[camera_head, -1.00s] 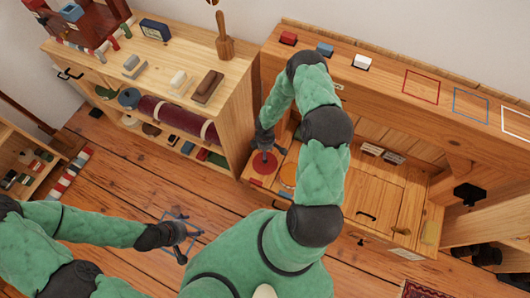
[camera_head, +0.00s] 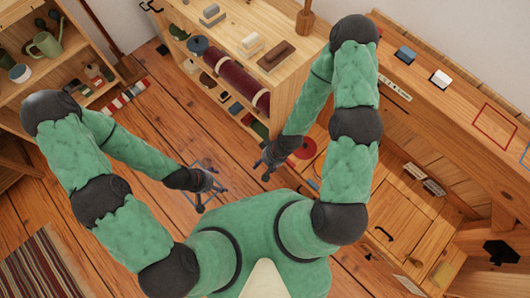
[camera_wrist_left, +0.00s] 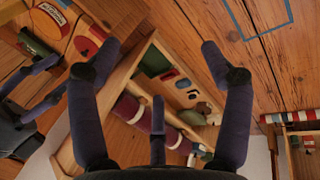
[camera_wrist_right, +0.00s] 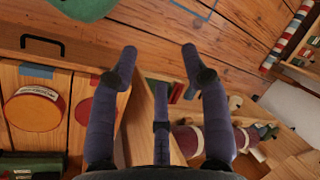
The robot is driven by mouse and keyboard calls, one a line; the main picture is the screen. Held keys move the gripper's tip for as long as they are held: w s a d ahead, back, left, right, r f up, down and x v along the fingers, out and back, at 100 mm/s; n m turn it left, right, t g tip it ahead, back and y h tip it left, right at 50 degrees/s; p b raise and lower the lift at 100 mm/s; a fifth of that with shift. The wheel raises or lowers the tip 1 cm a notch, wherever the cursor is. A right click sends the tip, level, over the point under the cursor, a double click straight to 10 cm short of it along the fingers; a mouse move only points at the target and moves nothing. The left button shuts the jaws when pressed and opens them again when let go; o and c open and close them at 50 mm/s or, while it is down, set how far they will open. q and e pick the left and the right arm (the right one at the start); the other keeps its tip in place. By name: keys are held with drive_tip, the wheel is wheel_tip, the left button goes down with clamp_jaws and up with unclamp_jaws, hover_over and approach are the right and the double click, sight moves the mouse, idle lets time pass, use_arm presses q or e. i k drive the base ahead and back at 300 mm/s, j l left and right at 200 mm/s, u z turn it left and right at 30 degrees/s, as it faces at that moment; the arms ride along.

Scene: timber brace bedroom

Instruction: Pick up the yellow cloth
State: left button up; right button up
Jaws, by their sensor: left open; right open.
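A small yellow patch (camera_head: 443,273), which may be the yellow cloth, shows at the low right of the wooden bench in the head view. It is too small to tell its shape. My left gripper (camera_head: 205,188) is open and empty above the floor. Its spread fingers show in the left wrist view (camera_wrist_left: 160,48). My right gripper (camera_head: 268,165) is near the shelf's end and a red disc (camera_head: 305,148), far left of the yellow patch. It is open and empty in the right wrist view (camera_wrist_right: 159,49). I see no cloth in either wrist view.
A shelf unit (camera_head: 285,85) with a dark red roll (camera_head: 235,80) stands ahead. The long bench (camera_head: 440,115) runs along the right, with small blocks on top. Another shelf (camera_head: 30,80) stands at the left. Wooden floor (camera_head: 155,215) is open around my left gripper.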

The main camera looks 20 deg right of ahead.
sight(444, 272)
drive_tip(key=k+l+z, duration=0.15)
drive_tip(key=k+z, duration=0.25)
drive_tip(key=k, duration=0.25)
drive_tip(key=z, duration=2.15)
drive_tip(key=j+z, duration=0.45)
drive_tip(key=k+j+z, duration=0.2)
drive_tip(key=z, duration=0.25)
drive_tip(key=k+j+z, duration=0.15)
drive_tip(key=j+z, duration=0.3)
drive_tip(key=i, duration=0.3)
